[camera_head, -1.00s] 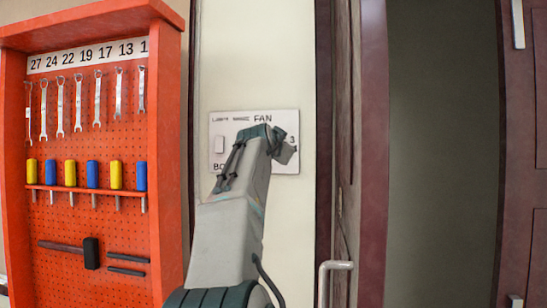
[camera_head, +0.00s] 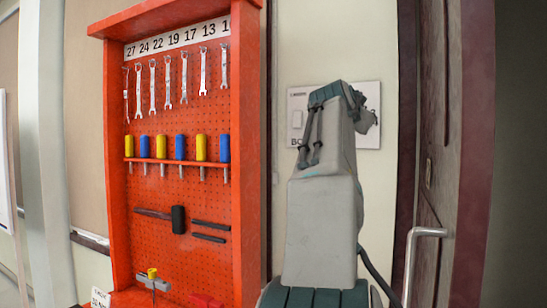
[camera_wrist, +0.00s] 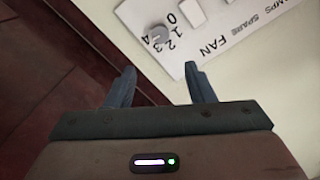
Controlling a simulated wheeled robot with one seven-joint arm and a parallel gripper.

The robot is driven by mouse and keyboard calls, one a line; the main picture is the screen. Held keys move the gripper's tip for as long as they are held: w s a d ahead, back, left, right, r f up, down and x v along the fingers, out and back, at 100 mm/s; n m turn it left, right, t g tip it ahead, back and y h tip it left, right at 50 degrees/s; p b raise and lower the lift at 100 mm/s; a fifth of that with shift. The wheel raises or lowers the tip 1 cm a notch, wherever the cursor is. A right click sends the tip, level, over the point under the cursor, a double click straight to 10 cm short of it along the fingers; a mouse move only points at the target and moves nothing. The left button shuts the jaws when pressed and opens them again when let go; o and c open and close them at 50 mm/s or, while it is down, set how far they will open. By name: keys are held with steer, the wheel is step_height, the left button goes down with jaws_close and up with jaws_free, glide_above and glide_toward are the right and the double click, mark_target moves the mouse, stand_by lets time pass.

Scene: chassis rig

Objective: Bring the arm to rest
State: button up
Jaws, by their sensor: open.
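My gripper (camera_wrist: 160,85) shows in the wrist view with its two fingers apart and nothing between them. Beyond the fingers is the pale wall and the white switch panel (camera_wrist: 220,30), with the word FAN, a rotary knob marked with numbers and rocker switches. In the head view my arm rises in front of the switch panel (camera_head: 297,118) and hides much of it. The fingers themselves are hard to make out there. I cannot tell the exact gap between gripper and panel; no contact shows.
An orange tool board (camera_head: 247,150) with wrenches, yellow and blue screwdrivers and a hammer (camera_head: 178,219) stands left of my arm. A dark door (camera_head: 440,190) with a metal handle (camera_head: 411,262) is to the right. A pale post (camera_head: 50,150) stands at far left.

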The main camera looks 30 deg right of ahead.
steer(key=w+a+f+n+y+p, duration=0.2)
steer(key=a+f+n+y, duration=0.25)
steer(key=a+f, duration=0.65)
steer(key=w+a+f+n+y+p, duration=0.3)
steer(key=a+f+y, duration=0.35)
steer(key=f, duration=0.75)
steer(key=s+a+f+n+g+y+p, duration=0.1)
steer(key=s+a+f+n+g+y, duration=0.1)
steer(key=s+a+f+n, duration=0.3)
steer(key=s+a+f+n+g+y+p, duration=0.1)
steer(key=s+a+f+n+g, duration=0.3)
steer(key=s+a+f, duration=0.9)
steer(key=a+f+n+y, duration=0.1)
steer(key=a+f+n, duration=0.1)
steer(key=a, duration=0.4)
steer(key=shift+s+f+y+p, duration=0.2)
steer(key=shift+f+y+p, duration=0.15)
steer(key=shift+f, duration=0.55)
